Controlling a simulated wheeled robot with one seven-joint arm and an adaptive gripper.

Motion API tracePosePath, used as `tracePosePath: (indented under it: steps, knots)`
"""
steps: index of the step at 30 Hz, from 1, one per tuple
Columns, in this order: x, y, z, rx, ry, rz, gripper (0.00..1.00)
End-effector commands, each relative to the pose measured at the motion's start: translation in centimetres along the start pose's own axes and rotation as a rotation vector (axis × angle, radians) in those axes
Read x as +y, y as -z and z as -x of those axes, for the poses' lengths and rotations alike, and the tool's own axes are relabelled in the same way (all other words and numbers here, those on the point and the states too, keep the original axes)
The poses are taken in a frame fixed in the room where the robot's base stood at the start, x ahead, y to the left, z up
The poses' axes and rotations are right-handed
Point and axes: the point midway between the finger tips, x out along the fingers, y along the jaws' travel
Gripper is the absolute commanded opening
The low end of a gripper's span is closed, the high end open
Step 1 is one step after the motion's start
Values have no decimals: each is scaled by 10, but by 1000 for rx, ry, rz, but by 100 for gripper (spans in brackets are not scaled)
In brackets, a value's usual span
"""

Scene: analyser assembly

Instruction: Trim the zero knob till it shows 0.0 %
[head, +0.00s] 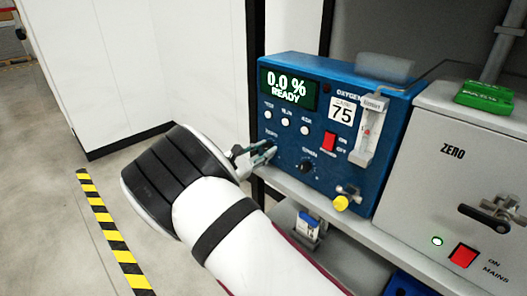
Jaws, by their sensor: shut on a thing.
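The blue oxygen analyser (342,102) stands on a grey shelf. Its display (287,88) reads 0.0 % with READY below it. My gripper (264,152) reaches in from the left at the lower left of the front panel. It is shut on the zero knob (271,146), a small dark knob mostly hidden by the fingers. A second dark knob (306,167) sits to the right of it, apart from the fingers.
A flowmeter tube (368,130), a red switch (328,141) and a yellow-tipped valve (341,202) are on the analyser's right half. A grey box (453,180) marked ZERO stands to the right. Open floor lies to the left.

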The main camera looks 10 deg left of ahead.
Motion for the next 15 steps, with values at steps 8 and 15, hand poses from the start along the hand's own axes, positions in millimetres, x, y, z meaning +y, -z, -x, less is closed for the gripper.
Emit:
tracePosePath:
  steps: [8,15]
  knots:
    - [0,-1,0,-1,0,-2,0]
    - [0,0,0,0,0,-2,46]
